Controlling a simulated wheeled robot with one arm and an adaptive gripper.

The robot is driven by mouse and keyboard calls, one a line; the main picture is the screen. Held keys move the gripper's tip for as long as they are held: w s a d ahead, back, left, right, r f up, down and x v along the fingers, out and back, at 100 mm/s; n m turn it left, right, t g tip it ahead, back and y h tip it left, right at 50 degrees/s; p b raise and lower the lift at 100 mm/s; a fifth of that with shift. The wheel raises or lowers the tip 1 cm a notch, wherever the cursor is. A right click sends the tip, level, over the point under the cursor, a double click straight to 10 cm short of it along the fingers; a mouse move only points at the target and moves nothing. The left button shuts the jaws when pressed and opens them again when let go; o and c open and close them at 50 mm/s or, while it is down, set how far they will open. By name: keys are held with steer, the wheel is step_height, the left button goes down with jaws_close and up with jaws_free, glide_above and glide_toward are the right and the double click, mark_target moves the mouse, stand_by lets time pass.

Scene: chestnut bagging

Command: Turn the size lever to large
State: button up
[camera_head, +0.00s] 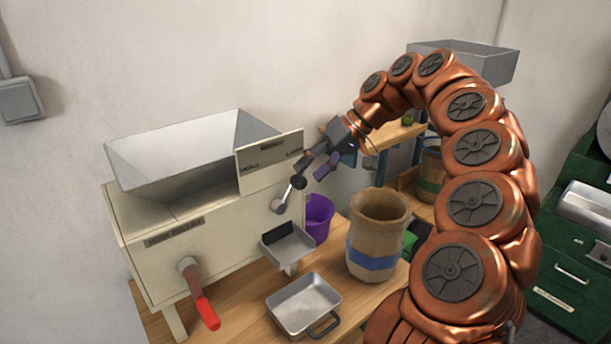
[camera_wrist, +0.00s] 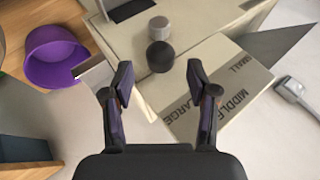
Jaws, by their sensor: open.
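The size lever, a short grey lever with a black knob (camera_head: 299,182), is on the front of the cream sorting machine (camera_head: 240,235). It slants up and right from its pivot in the head view. In the wrist view its black knob (camera_wrist: 160,56) is just beyond the fingertips, centred between them. A label plate (camera_head: 268,163) above the lever reads small at left and large at right; the wrist view shows it too (camera_wrist: 215,90). I cannot tell exactly which mark the lever is at. My gripper (camera_head: 313,171) is open at the knob; no grip shows in the wrist view (camera_wrist: 160,82).
A red-handled crank (camera_head: 206,312) sticks out at the machine's lower left. A metal chute (camera_head: 288,246) and a metal pan (camera_head: 304,305) are below the lever. A purple bucket (camera_head: 318,218) and a burlap sack (camera_head: 377,235) with a blue band stand to the right.

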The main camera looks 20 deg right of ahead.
steer(key=shift+v, duration=2.15)
